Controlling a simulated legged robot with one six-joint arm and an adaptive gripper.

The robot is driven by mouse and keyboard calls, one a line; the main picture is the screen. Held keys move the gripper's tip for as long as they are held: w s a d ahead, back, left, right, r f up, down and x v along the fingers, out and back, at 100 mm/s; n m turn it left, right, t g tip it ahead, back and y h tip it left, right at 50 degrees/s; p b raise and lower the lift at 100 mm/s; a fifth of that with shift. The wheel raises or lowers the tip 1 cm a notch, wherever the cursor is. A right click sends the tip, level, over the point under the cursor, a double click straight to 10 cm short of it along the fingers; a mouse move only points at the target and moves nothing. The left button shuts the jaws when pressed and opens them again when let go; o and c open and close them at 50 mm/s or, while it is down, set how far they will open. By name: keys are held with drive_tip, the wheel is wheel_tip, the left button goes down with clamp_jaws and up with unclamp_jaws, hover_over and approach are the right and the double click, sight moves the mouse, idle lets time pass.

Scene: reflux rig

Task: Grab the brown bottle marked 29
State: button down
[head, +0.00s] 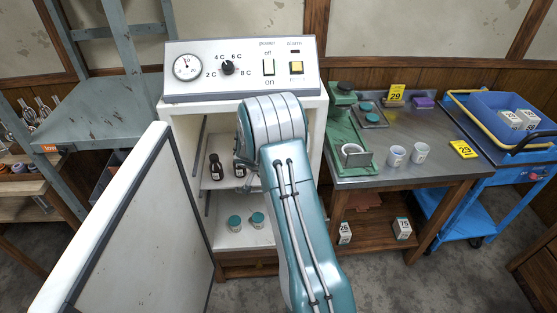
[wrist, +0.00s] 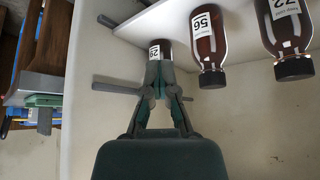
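The brown bottle marked 29 (wrist: 155,51) stands on the cabinet shelf in the wrist view, which is turned upside down. Its label is partly readable. My gripper (wrist: 160,72) has its fingers drawn together at this bottle's cap end and appears shut on it; the fingers hide the cap and neck. In the head view my arm covers this bottle and most of my gripper. Brown bottles marked 56 (wrist: 208,45) and 72 (wrist: 285,38) stand beside it, clear of the fingers.
The white cabinet (head: 316,135) has its door (head: 110,220) open at the left. Two teal-lidded jars (head: 235,222) sit on the lower shelf. A metal bench (head: 440,165) with cups and a green tray (head: 345,130), and a blue cart (head: 480,215), stand at the right.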

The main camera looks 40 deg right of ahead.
drive_tip(key=a, duration=0.1)
drive_tip(key=s+a, duration=0.1)
drive_tip(key=a, duration=0.1)
drive_tip(key=s+a, duration=0.1)
drive_tip(key=shift+s+a, duration=0.1)
drive_tip(key=shift+a, duration=0.15)
drive_tip(key=shift+c, duration=1.4)
unclamp_jaws()
drive_tip(key=shift+r, duration=0.1)
